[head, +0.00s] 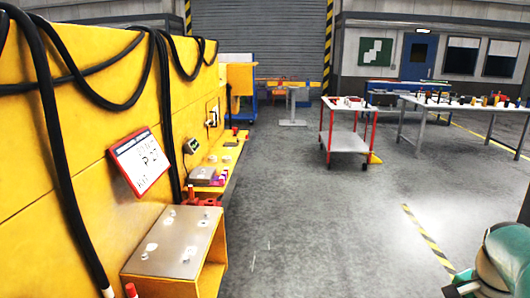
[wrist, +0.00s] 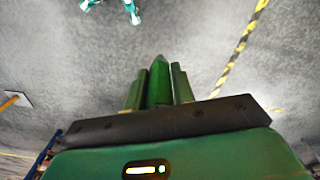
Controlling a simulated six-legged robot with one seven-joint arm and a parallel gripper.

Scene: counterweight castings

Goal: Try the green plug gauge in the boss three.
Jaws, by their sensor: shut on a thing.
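The green plug gauge (wrist: 160,88) shows in the wrist view as a dark green rounded rod. My gripper (wrist: 158,70) is shut on it, one finger on each side, and its tip points away over grey floor. In the head view my gripper and the gauge are not in view. A grey metal plate (head: 160,261) on a yellow open-fronted box carries several pale round bosses (head: 168,221) at the lower left. I cannot tell which one is boss three. No boss shows in the wrist view, so the gauge is apart from them.
A yellow machine wall (head: 60,190) with black hoses runs along the left, with a white sign (head: 143,160). A yellow shelf (head: 228,160) holds small parts. A red-framed cart (head: 348,143) and a long table (head: 455,105) stand at the right. The middle floor is clear.

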